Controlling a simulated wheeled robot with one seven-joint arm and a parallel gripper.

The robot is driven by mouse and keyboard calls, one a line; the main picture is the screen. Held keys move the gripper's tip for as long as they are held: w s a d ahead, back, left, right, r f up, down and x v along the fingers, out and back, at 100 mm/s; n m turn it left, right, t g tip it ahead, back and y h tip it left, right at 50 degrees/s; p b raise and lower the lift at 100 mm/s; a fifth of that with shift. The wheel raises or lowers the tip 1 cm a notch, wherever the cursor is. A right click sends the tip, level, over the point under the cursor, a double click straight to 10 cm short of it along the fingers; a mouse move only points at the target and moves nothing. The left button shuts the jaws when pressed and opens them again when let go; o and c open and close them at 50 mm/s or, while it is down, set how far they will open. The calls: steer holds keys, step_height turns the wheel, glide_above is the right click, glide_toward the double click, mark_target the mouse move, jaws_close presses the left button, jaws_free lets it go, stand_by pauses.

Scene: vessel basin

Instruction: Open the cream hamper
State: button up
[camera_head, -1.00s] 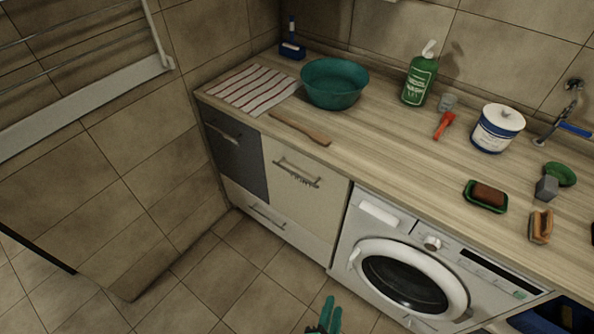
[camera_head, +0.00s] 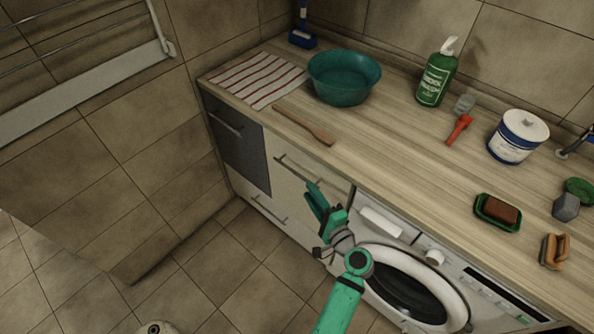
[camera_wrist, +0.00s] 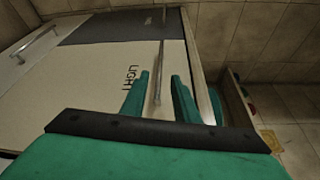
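The cream hamper (camera_head: 284,192) is a cream front under the counter, between a dark grey front and the washing machine. It looks closed. Its bar handle (camera_head: 292,167) runs along the upper part. In the wrist view the cream front (camera_wrist: 85,78) carries the word "LIGHT", and the handle (camera_wrist: 161,72) points away from me. My green gripper (camera_head: 316,192) is in front of the hamper's right part and hides some of it. In the wrist view my gripper (camera_wrist: 160,95) is open, its fingers on either side of the handle's near end. I cannot tell whether they touch it.
The dark grey front (camera_head: 238,140) is to the left and the washing machine (camera_head: 400,270) to the right. A cream drawer (camera_head: 262,207) is below. The wooden counter (camera_head: 400,150) above holds a teal basin (camera_head: 343,78) and several items.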

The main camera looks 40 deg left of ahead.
mark_target(295, 173)
steer(key=x, duration=1)
steer(key=shift+w+a, duration=0.1)
steer(key=shift+a, duration=0.05)
steer(key=shift+w, duration=0.15)
steer(key=c, duration=0.4)
steer(key=shift+a, duration=0.1)
jaws_close()
steer(key=shift+s+a, duration=0.15)
steer(key=shift+s, duration=0.15)
